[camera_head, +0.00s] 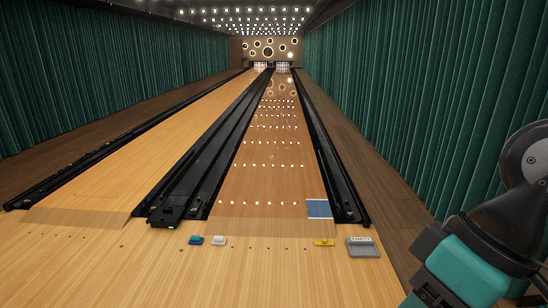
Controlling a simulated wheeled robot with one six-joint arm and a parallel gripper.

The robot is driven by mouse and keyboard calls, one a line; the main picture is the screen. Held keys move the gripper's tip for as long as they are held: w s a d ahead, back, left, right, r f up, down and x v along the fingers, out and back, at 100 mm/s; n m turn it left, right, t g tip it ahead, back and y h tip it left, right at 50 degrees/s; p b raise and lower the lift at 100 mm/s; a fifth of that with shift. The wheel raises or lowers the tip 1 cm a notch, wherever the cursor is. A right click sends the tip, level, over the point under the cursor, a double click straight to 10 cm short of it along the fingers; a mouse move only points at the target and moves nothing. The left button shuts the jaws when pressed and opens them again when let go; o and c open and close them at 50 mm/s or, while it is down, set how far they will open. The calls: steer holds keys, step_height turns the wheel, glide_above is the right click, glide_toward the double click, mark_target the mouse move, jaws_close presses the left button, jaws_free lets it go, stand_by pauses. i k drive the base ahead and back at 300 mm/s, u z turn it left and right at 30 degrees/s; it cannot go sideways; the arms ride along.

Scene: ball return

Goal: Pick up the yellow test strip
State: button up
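A small yellow object (323,242), which looks like the yellow test strip, lies flat on the wooden approach floor in front of the right lane. It sits just left of a grey tray (364,252) with a lettered label along its back. Part of my arm shows at the lower right, teal and dark grey. My gripper's fingers are outside the view, so its opening cannot be seen. Nothing is seen touching the yellow strip.
A blue panel (319,208) lies on the lane behind the strip. Black gutters (335,180) flank the lane. A black box (166,216) with a green light stands left. The front floor is clear.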

mark_target(324, 242)
steer(key=u, duration=0.5)
steer(key=i, duration=2.1)
steer(key=z, duration=0.3)
steer(key=i, duration=1.85)
steer(key=z, duration=0.75)
steer(key=i, duration=0.3)
steer(key=z, duration=0.15)
